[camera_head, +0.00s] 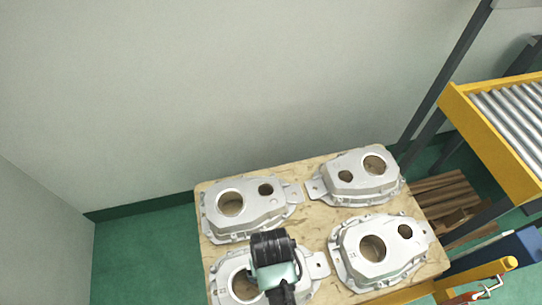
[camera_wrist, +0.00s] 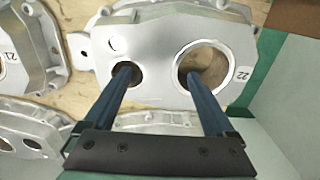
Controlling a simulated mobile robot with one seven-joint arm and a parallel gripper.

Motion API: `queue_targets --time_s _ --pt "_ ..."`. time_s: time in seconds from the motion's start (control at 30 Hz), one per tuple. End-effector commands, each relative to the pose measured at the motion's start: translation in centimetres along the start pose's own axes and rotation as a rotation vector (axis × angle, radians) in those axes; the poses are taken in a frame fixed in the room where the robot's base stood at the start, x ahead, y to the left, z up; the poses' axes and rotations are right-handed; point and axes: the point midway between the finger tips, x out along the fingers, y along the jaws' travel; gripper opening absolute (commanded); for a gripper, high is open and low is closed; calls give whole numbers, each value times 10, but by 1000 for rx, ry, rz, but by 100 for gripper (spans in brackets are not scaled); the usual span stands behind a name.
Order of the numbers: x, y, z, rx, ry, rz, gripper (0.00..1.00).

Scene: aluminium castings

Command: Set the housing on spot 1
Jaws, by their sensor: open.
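Several silver cast housings sit on a wooden board (camera_head: 312,222). My gripper (camera_wrist: 158,72) is over the front left housing (camera_head: 226,270), partly covering it in the head view. The wrist view shows a housing marked 22 (camera_wrist: 155,48) below my open, empty fingers. One fingertip overlaps its small hole and the other the edge of its large hole; I cannot tell whether they reach inside. The others are the back left housing (camera_head: 248,206), back right housing (camera_head: 340,190) and front right housing (camera_head: 395,258). I cannot make out spot 1.
A yellow-framed roller conveyor (camera_head: 490,150) stands at the right. Brown planks (camera_head: 445,200) lie below it. A yellow handle part (camera_head: 495,266) is at the lower right. A bare wall rises behind the board, and green floor (camera_head: 150,260) is clear on the left.

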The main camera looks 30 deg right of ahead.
Motion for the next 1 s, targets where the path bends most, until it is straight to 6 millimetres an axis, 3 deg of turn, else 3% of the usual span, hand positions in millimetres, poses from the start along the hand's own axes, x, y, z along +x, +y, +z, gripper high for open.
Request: queue_targets --time_s 0.1,0.3,0.77,0.87,0.97,1.0 --pt "-30 0 -1 0 4 0 90" --pt "-63 0 -1 0 2 0 90" --pt "-78 -1 -4 -2 15 0 90" --pt "-94 -6 -31 -15 113 1 90" --pt "-136 -18 -86 -41 328 -2 90" --pt "-162 -25 -112 -53 440 -6 90"
